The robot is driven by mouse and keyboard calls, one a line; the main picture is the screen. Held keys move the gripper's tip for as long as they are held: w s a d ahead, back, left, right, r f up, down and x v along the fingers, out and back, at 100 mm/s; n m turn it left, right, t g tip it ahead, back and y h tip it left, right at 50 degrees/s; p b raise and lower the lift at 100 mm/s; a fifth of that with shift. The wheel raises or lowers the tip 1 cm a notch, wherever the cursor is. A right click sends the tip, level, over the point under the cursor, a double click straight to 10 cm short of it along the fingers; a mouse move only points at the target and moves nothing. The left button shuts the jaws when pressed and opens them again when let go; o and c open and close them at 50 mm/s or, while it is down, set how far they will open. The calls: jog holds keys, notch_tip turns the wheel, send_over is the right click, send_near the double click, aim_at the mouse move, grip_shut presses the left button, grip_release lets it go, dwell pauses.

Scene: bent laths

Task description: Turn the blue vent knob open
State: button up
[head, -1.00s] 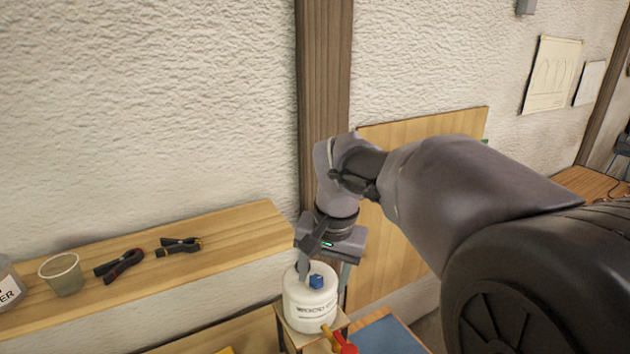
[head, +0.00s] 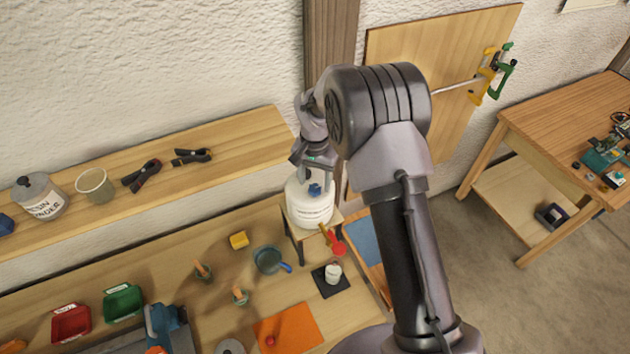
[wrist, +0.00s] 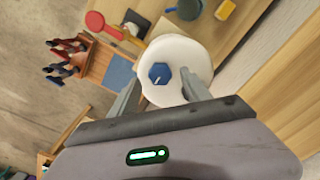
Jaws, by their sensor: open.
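The blue vent knob (head: 315,190) sits on top of a white round container (head: 308,212), which stands on a small raised wooden stand. In the wrist view the knob (wrist: 160,73) is a blue hexagon with a short white mark, on the container's white top (wrist: 185,55). My gripper (head: 314,178) is above the container, pointing down. In the wrist view my gripper (wrist: 160,85) is open, with one finger on each side of the knob and a gap on both sides. Whether the fingertips are level with the knob cannot be told.
A red-handled tap (head: 335,242) sticks out at the container's front. A shelf (head: 235,150) with clamps runs along the wall at left. The bench below holds a blue-handled pan (head: 268,260), a yellow block (head: 239,240) and a white cup on a black mat (head: 328,290).

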aim_at(315, 191)
jog(key=shift+s+f, duration=0.1)
jog(key=shift+f, duration=1.05)
grip_shut()
